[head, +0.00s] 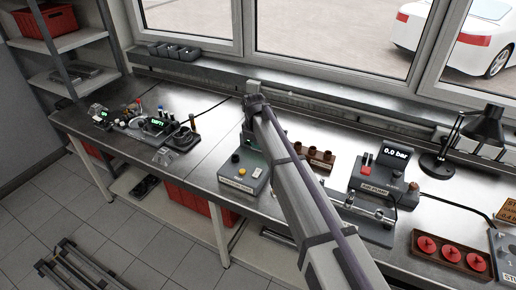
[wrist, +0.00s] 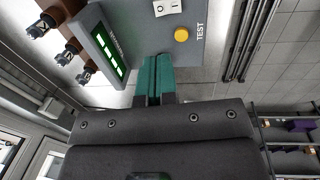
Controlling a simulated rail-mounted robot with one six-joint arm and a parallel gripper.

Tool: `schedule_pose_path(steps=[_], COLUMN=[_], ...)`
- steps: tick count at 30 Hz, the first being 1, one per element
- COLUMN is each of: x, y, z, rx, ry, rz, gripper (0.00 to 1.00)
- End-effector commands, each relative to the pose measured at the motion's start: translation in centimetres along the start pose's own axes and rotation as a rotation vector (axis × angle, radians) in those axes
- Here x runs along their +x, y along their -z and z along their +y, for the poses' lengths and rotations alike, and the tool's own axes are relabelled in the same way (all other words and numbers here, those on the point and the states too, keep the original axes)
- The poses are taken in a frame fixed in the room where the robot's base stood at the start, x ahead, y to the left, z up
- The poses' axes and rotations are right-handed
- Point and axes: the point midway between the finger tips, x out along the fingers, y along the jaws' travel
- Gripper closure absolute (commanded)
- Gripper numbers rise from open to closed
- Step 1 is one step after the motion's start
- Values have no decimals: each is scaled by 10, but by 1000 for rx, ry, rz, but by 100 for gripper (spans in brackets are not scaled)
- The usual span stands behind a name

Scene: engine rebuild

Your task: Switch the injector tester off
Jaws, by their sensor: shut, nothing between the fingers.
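The injector tester (head: 238,184) is a grey box with a sloped top near the front edge of the bench, left of my arm. I cannot tell the switch's position. My gripper (wrist: 158,62) has its teal fingers closed together, with nothing in them. The fingertips are close to the tester, beside the screen and button; I cannot tell whether they touch it.
Brown injector holders (head: 313,156) stand right of the tester. A pump unit (head: 384,178) reading 0.0 bar, a black lamp (head: 480,130) and a tray of red discs (head: 452,255) are farther right. Small parts and instruments (head: 150,126) crowd the left bench. Bare bench lies left of the tester.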

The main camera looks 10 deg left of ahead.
Motion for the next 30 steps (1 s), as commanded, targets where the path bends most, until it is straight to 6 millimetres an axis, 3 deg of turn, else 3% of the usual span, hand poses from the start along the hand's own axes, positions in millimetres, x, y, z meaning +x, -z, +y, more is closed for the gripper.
schedule_pose_path(steps=[8,13,30], x=[1,16,132], y=[-1,-1,-1], z=[-1,-2,-1], rx=[0,0,1], ry=[-9,-9,-9], rz=[-2,-1,-1], gripper=[100,100,100])
